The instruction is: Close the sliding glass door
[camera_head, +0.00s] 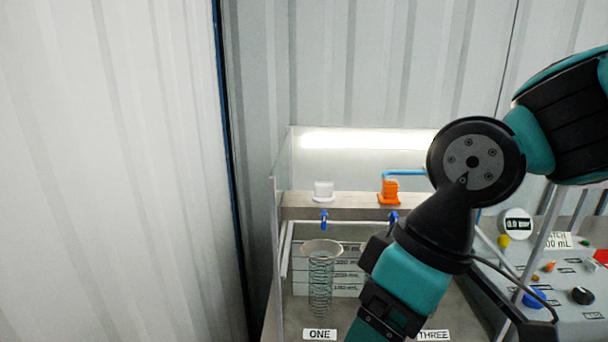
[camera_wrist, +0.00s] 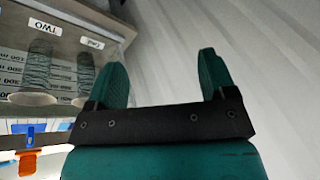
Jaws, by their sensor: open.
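Clear glass panes enclose the bench; a pane edge (camera_head: 278,240) stands upright on the left side in the head view. I cannot tell for sure which pane is the sliding door, or how far it stands open. My gripper (camera_wrist: 165,75) is open in the wrist view, its two teal fingers wide apart with nothing between them. Behind the fingers is a plain pale corrugated wall (camera_wrist: 265,50). In the head view my arm hangs over the front of the bench, and its fingers are out of frame.
A coiled graduated cylinder (camera_head: 321,280) stands behind the label ONE (camera_head: 319,334). White (camera_head: 323,191) and orange (camera_head: 390,190) fittings sit on the rear ledge. A control panel (camera_head: 560,300) with knobs is at right. The wrist view shows the label TWO (camera_wrist: 44,27).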

